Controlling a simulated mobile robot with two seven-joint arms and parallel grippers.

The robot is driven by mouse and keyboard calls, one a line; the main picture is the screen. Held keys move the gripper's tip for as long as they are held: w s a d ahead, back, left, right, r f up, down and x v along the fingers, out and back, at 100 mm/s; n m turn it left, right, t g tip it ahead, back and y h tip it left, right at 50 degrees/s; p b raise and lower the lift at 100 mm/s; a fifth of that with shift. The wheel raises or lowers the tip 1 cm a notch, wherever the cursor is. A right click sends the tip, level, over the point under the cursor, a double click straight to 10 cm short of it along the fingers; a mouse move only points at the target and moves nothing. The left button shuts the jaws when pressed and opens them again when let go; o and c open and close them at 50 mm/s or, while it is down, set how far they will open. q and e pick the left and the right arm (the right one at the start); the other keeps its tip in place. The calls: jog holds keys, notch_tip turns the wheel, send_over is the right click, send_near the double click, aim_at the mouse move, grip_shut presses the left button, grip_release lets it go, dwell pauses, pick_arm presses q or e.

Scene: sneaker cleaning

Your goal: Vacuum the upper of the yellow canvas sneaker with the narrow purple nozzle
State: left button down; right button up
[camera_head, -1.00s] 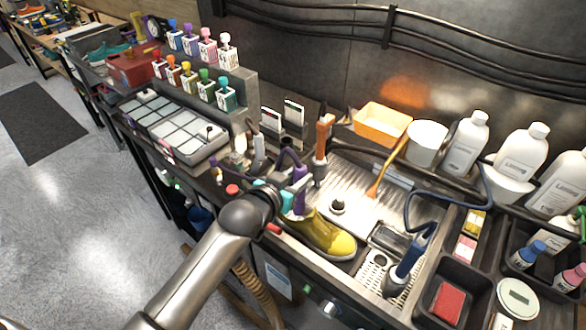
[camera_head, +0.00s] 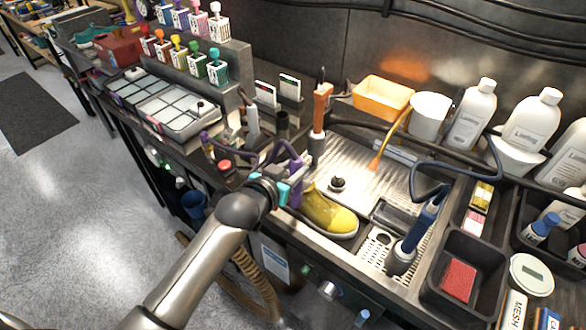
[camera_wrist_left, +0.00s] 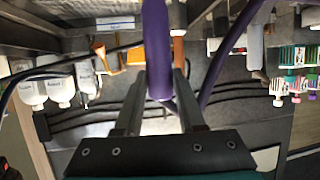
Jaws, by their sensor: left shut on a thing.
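The yellow canvas sneaker (camera_head: 328,213) lies in the shallow metal work area near the bench's front edge, its pale toe pointing right. My left gripper (camera_head: 291,186) is at the sneaker's left end and hides part of it. The gripper is shut on the narrow purple nozzle (camera_head: 296,172), which stands roughly upright. In the left wrist view the purple nozzle (camera_wrist_left: 157,50) sits between the two fingers. A purple hose (camera_head: 270,152) loops from it toward the back left. I cannot tell whether the nozzle touches the sneaker. My right gripper is not in view.
An orange-handled tool (camera_head: 321,105) stands upright behind the sneaker. A blue-handled tool (camera_head: 417,228) with a cord stands to the right. A wooden brush (camera_head: 388,141) leans at the back. A bin with a red sponge (camera_head: 458,281) is at the front right.

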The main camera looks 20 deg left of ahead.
pick_arm(q)
jog(key=shift+d, duration=0.15)
jog(key=shift+s+d+p, duration=0.25)
jog(key=shift+d+p, duration=0.2)
jog(key=shift+d, duration=0.25)
jog(key=shift+s+d+p, duration=0.25)
jog(key=shift+d+p, duration=0.2)
jog(key=shift+d, duration=0.25)
jog(key=shift+r, duration=0.15)
dwell(0.7)
notch_tip(320, 180, up, 9)
jog(key=p, duration=0.6)
dwell(0.4)
